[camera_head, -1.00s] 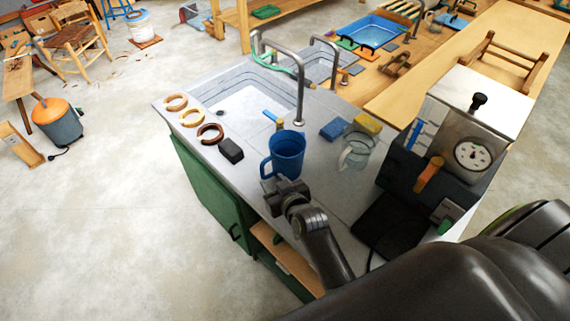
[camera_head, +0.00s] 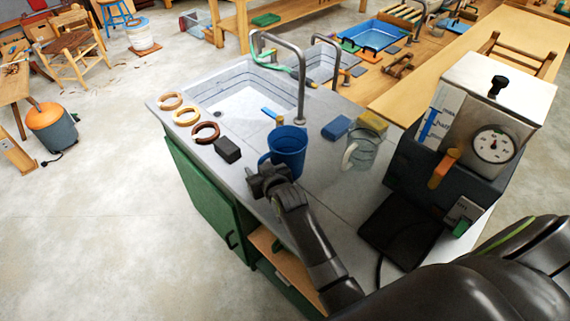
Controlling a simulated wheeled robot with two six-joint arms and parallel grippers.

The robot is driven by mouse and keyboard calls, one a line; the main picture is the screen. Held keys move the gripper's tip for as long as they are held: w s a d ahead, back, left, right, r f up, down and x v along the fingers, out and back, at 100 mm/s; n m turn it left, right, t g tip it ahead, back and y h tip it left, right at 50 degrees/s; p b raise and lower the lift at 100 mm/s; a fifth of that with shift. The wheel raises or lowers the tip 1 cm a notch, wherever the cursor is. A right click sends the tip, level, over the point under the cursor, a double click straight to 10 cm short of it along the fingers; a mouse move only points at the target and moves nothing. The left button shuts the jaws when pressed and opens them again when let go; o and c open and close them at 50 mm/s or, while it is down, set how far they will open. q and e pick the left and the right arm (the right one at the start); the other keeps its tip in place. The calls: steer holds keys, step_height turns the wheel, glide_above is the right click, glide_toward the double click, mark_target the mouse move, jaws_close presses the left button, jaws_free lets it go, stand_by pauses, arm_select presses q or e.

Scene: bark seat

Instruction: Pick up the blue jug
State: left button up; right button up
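The blue jug (camera_head: 288,149) stands upright on the grey sink counter, its open top showing and its handle on the left side. My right gripper (camera_head: 266,177) is at the jug's lower left, beside the handle, and covers the handle's lower end. Its fingers are small and dark, so I cannot tell whether they are open or shut, or whether they touch the handle. The jug still rests on the counter. My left gripper is out of view.
A clear glass jug (camera_head: 359,150), a blue block (camera_head: 337,127) and a yellow sponge (camera_head: 372,122) stand to the right. A dark block (camera_head: 227,149) and three rings lie left. A steel machine with a dial (camera_head: 483,115) stands at the right. Tall taps rise behind.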

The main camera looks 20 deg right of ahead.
steer(key=shift+w+f, duration=0.1)
steer(key=shift+w, duration=0.2)
steer(key=shift+c, duration=0.3)
jaws_close()
